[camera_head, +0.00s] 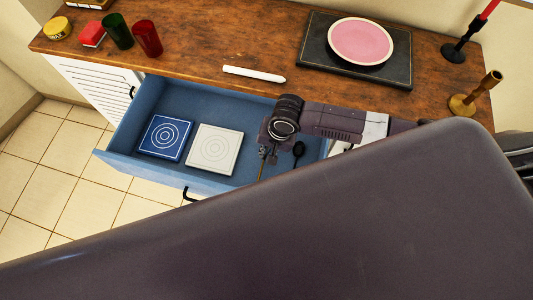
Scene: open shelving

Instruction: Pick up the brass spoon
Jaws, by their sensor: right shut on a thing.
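My right gripper (263,152) reaches down into the open blue drawer (219,187) from the right side. It is shut on a thin brass-coloured handle, the brass spoon (261,171), whose lower part shows just below the fingertips. The spoon's bowl is hidden, and I cannot tell if the spoon is clear of the drawer floor. A dark spoon (298,151) lies in the drawer just to the right of the gripper. My left gripper is not in view.
A blue coaster (165,138) and a white coaster (214,150) lie in the drawer's left part. A white candle (253,74), a black board (307,63) with a pink plate (361,41), and a brass candlestick (475,95) rest on the wooden top. My large arm link hides the foreground.

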